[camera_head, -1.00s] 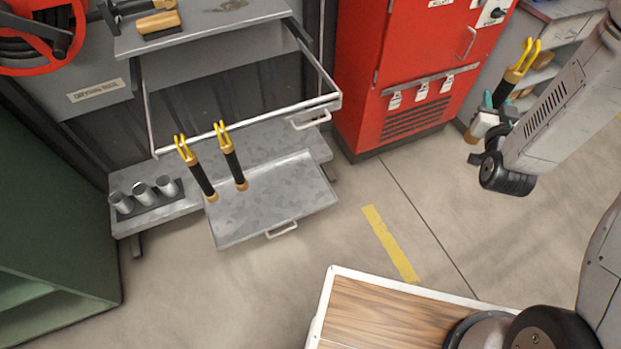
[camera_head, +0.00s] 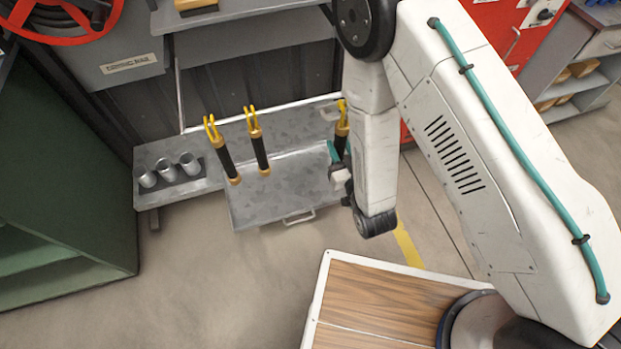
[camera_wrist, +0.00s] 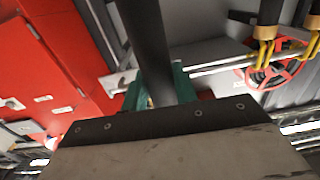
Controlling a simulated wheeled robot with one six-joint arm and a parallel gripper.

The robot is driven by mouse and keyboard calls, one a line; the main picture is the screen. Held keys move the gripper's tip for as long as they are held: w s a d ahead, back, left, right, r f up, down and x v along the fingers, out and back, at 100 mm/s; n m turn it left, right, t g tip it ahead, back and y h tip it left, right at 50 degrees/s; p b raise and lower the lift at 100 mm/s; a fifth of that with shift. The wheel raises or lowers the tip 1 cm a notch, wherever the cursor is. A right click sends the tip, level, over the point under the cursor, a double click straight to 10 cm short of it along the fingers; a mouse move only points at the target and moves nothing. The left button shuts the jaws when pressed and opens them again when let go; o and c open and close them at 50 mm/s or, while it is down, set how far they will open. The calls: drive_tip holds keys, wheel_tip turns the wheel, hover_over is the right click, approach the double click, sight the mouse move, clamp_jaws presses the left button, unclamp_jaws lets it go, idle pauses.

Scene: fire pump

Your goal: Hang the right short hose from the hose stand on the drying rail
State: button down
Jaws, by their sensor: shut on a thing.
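My gripper (camera_head: 339,172) is shut on a short black hose (camera_head: 341,142) with a yellow forked hook at its top. The hose is roughly upright in the head view, near the right end of the drying rail (camera_head: 295,104); contact between hook and rail cannot be told. In the wrist view the hose (camera_wrist: 150,45) rises between teal fingers, its hook out of frame. Two similar hoses, the left one (camera_head: 227,158) and the middle one (camera_head: 260,148), hang from the rail by yellow hooks. The hose stand (camera_head: 168,173) holds three empty grey cups.
A grey drip tray (camera_head: 285,195) lies below the rail. A red hose reel (camera_head: 50,15) is at the upper left and a green cabinet (camera_head: 70,170) at the left. A red cabinet (camera_head: 495,35) stands right of the rail. Open floor lies in front.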

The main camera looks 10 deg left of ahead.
drive_tip(key=s+a+f+n+g+y, duration=0.1)
drive_tip(key=s+a+f, duration=0.1)
drive_tip(key=s+a, duration=0.15)
drive_tip(key=s+a+f+n+y, duration=0.1)
drive_tip(key=s+a+f, duration=0.15)
drive_tip(key=s, duration=0.25)
drive_tip(key=w+d+f+x, duration=0.1)
drive_tip(key=x, duration=1.4)
drive_tip(key=shift+w+d+f, duration=0.25)
drive_tip(key=shift+w+f, duration=0.15)
drive_tip(key=shift+w, duration=0.05)
idle(0.5)
drive_tip(key=c, duration=1)
unclamp_jaws()
drive_tip(key=shift+s+d+f, duration=0.1)
